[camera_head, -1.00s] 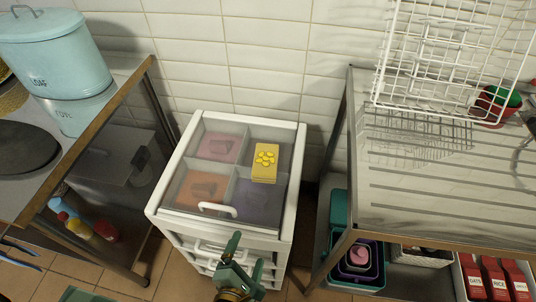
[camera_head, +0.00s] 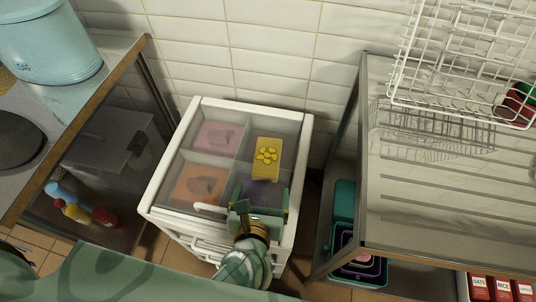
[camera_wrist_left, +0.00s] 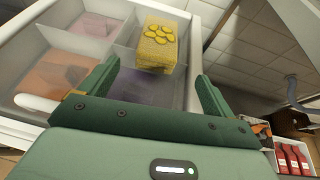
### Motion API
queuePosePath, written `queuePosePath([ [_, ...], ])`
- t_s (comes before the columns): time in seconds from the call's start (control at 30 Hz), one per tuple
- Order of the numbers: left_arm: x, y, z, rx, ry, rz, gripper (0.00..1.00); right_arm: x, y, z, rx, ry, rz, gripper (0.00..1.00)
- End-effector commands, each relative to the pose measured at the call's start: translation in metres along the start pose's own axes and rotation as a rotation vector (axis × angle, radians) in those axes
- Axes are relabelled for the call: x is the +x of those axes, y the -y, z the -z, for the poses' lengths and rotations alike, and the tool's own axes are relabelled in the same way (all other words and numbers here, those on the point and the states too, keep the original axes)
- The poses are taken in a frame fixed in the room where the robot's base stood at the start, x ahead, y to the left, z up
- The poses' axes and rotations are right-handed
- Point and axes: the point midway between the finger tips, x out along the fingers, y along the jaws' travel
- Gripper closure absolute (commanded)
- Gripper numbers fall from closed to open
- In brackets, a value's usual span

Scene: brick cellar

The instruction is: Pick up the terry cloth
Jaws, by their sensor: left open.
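The terry cloth (camera_head: 266,172) appears to be the yellow, block-shaped folded piece with a cluster of yellow ovals on top. It lies on the clear lid of the white drawer unit (camera_head: 304,150), toward its back right. It also shows in the left wrist view (camera_wrist_left: 160,48), where its surface looks textured. My left gripper (camera_head: 262,196) is open and empty over the front right of the lid, on the near side of the cloth. In the left wrist view the cloth is beyond and roughly between the fingertips (camera_wrist_left: 157,78), apart from them. My right gripper is not in view.
The lid has a white handle (camera_head: 210,208) at its front; pink, orange and purple compartments show beneath. A counter with a blue loaf tin (camera_head: 48,45) stands left. A metal table (camera_head: 440,215) with a white wire rack (camera_head: 462,70) stands right. A tiled wall is behind.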

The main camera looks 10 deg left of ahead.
Motion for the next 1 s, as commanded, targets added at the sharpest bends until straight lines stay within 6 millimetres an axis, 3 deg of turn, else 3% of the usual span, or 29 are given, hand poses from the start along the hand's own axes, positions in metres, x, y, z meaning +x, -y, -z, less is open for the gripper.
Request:
queuePosePath([
  [0.03,0.015,0.000,0.002,0.000,0.002,-0.001,0.11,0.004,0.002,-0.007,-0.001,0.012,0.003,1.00],
  [0.2,0.053,0.000,0.002,0.002,0.000,-0.001,0.11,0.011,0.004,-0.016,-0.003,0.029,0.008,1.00],
  [0.47,0.077,-0.001,0.001,0.003,0.001,0.000,0.11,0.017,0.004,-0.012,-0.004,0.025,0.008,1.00],
  [0.7,0.116,-0.004,0.003,0.003,0.000,-0.001,0.11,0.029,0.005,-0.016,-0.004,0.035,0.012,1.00],
  [1.0,0.123,-0.004,0.001,0.002,0.000,0.000,0.11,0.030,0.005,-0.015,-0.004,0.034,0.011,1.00],
])
